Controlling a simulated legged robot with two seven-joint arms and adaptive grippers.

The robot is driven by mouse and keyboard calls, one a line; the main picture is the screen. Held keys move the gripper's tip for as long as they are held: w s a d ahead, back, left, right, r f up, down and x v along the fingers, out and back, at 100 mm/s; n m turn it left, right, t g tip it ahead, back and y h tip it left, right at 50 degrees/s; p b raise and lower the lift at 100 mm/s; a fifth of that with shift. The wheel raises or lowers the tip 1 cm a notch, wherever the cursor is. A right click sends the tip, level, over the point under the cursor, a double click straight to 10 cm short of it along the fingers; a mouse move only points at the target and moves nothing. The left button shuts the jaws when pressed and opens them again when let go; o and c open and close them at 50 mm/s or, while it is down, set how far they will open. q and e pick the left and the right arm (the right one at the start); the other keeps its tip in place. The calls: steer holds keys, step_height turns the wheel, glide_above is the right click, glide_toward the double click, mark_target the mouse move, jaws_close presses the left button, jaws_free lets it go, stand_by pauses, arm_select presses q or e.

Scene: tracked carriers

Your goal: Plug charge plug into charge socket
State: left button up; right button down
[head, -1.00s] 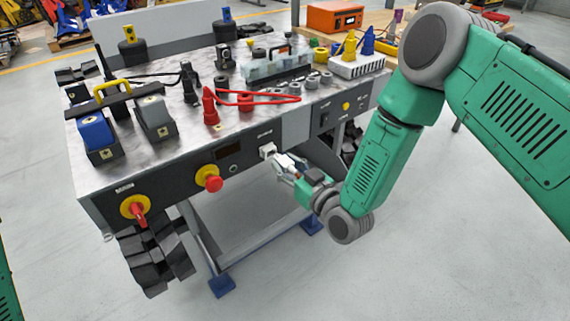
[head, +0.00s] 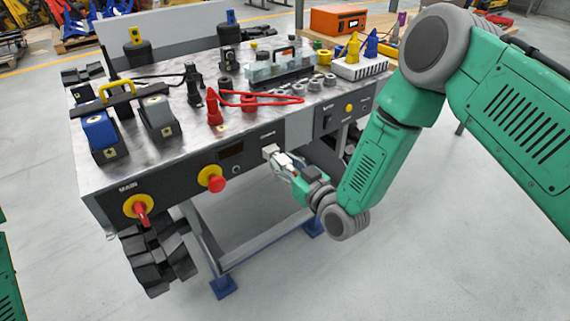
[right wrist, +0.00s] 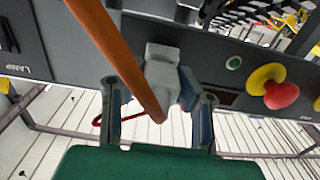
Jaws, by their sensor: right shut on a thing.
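The charge plug is a pale grey-white block (head: 271,151) at the dark front panel of the carrier, just below a small label. In the right wrist view the plug (right wrist: 161,75) sits between the two fingers, facing the panel. My right gripper (head: 281,160) is shut on it; it also shows in the right wrist view (right wrist: 155,92). An orange cable (right wrist: 118,55) crosses in front of the plug. The charge socket is hidden behind the plug, so I cannot tell whether the plug is in it. My left gripper is not in view.
A red emergency knob on a yellow base (head: 215,180) and a red-yellow main switch (head: 139,208) stick out of the panel to the left. The carrier's metal top (head: 170,145) holds several parts and a red cable (head: 258,99). Open floor lies in front.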

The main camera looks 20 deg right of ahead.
steer(key=shift+w+r, duration=0.35)
steer(key=shift+w, duration=0.05)
steer(key=shift+a, duration=0.1)
steer(key=shift+n+p, duration=0.3)
steer(key=shift+p, duration=0.05)
steer(key=shift+a+r+g+y, duration=0.2)
steer(key=shift+a+g+y, duration=0.05)
steer(key=shift+g+y, duration=0.25)
steer(key=shift+f, duration=0.1)
steer(key=shift+w+a+f, duration=0.1)
steer(key=shift+a, duration=0.1)
steer(key=shift+w, duration=0.2)
stand_by(0.5)
